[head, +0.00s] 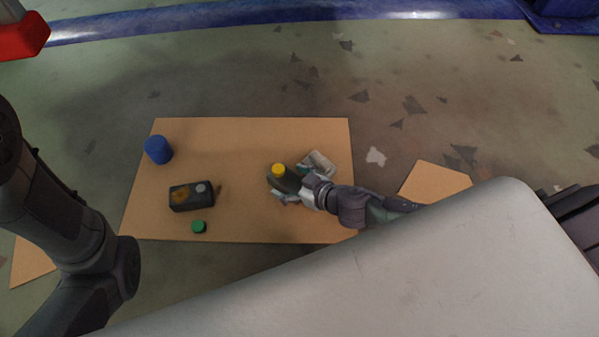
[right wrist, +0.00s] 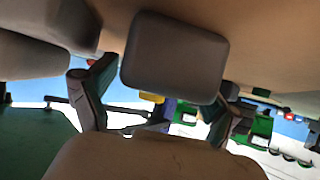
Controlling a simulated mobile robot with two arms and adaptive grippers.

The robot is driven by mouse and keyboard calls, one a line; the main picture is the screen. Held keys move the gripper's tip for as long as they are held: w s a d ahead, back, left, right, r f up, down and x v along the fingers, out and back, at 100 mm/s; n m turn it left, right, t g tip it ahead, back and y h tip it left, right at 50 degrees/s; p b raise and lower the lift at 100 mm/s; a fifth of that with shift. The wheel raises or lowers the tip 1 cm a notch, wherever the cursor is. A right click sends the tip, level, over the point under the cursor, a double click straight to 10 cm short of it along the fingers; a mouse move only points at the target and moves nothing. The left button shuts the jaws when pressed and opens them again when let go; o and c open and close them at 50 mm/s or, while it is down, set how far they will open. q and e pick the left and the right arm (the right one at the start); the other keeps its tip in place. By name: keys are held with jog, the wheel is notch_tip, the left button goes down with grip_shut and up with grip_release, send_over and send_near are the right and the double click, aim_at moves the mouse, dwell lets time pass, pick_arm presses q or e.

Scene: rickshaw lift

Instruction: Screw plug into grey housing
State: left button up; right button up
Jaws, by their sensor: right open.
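A dark grey box-shaped block (head: 191,196) with a rusty patch and a light round spot on top lies on the cardboard sheet (head: 240,140). I cannot tell for sure whether it is the grey housing. A small green round piece (head: 199,227) lies just in front of it, apart from it. A dark cylinder with a yellow top (head: 279,170) stands at my right gripper (head: 278,186), which is open beside or around it; which, I cannot tell. In the right wrist view the open fingers (right wrist: 160,105) show with a dark rounded block (right wrist: 175,55) between them. My left gripper is out of view.
A blue cylinder (head: 158,149) stands at the back left of the cardboard. Another cardboard piece (head: 433,181) lies to the right. A blue bar (head: 280,22) crosses the far floor, and a red object (head: 22,38) is at top left. The cardboard's back middle is clear.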

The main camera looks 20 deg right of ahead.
jog(key=p+v, duration=0.3)
jog(key=v, duration=0.7)
jog(key=shift+s+d+r+p, duration=0.1)
jog(key=shift+s+r+p, duration=0.05)
jog(key=shift+s+p, duration=0.2)
jog(key=shift+s+d+r, duration=0.25)
jog(key=shift+s, duration=0.15)
